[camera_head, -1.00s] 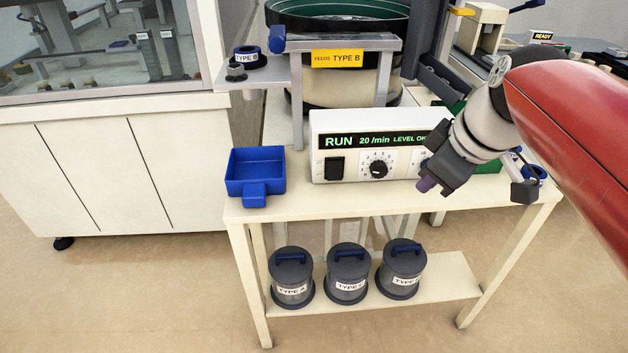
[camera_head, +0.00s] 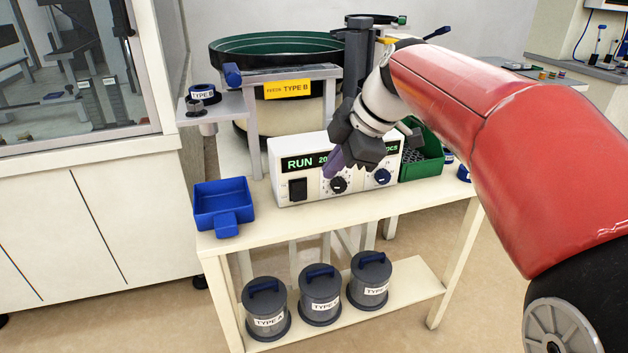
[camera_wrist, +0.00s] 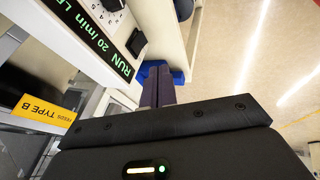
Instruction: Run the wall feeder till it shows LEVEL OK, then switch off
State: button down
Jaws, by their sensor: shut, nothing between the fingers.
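The wall feeder's bowl (camera_head: 275,50) stands behind a white control box (camera_head: 325,195). In the wrist view the display (camera_wrist: 95,35) reads RUN 20/min and the start of a further word. A black rocker switch (camera_head: 298,188) sits at the box's lower left, with a black dial (camera_head: 338,184) and a second knob (camera_head: 383,177) to its right. My gripper (camera_head: 331,167) is shut and empty, in front of the display, apart from the switch.
A blue tray (camera_head: 222,205) sits left of the box on the white table. A green bin (camera_head: 425,160) stands to its right. Lidded TYPE canisters (camera_head: 320,295) stand on the lower shelf. A yellow TYPE B label (camera_head: 287,89) marks the feeder.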

send_near(296, 202)
jog(key=f, duration=0.1)
jog(key=s+a+f, duration=0.1)
jog(key=s+f, duration=0.1)
jog(key=shift+a+f, duration=0.25)
jog(key=shift+f, duration=0.05)
jog(key=shift+w+a+f, duration=0.1)
jog(key=shift+w+a, duration=0.05)
jog(key=shift+w, duration=0.45)
jog(key=shift+w+a+f, duration=0.15)
jog(key=shift+w, duration=0.45)
jog(key=shift+w+a+f+p, duration=0.15)
jog(key=shift+w+f+p, duration=0.15)
jog(key=shift+w, duration=0.3)
